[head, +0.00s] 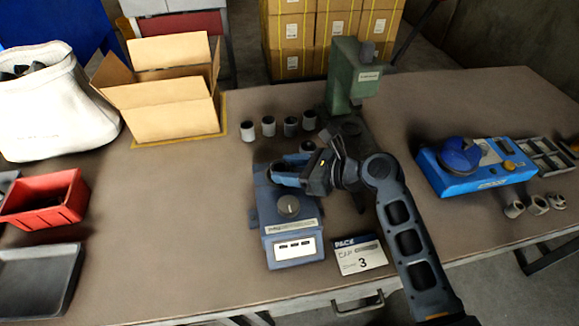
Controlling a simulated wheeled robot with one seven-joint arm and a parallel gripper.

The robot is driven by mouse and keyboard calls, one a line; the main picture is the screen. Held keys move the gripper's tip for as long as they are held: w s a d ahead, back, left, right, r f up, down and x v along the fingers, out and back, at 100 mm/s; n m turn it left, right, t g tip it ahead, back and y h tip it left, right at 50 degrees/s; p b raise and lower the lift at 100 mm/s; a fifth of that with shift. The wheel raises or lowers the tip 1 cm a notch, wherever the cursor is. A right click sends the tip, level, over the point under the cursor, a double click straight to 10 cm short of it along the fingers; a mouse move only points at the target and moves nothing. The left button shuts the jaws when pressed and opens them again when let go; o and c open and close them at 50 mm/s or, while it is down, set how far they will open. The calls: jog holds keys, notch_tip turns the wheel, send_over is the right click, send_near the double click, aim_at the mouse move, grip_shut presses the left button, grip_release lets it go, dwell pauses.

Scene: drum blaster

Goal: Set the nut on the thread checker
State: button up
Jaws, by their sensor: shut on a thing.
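My gripper (297,172) is over the back of a blue-grey device (290,222) with a round knob and a display panel, near the middle of the table. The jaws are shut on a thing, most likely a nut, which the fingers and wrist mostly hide. Several grey cylindrical nuts (268,126) stand upright in a row behind the device. I cannot read which machine is the thread checker; the blue-grey device under my gripper may be it. I cannot tell whether the held thing touches the device.
A green machine (348,75) stands behind my gripper. A bright blue unit (467,168) is at right, with metal rings (537,204) in front. An open carton (165,95), white sack (55,105) and red bin (47,199) are at left. A card (360,258) lies in front.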

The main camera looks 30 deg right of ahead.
jog(key=shift+f, duration=0.15)
jog(key=o, duration=0.9)
jog(key=shift+p+v, duration=2.2)
jog(key=shift+v, duration=0.7)
jog(key=shift+p+v, duration=0.35)
jog(key=shift+v, duration=2.3)
jog(key=shift+f, duration=0.15)
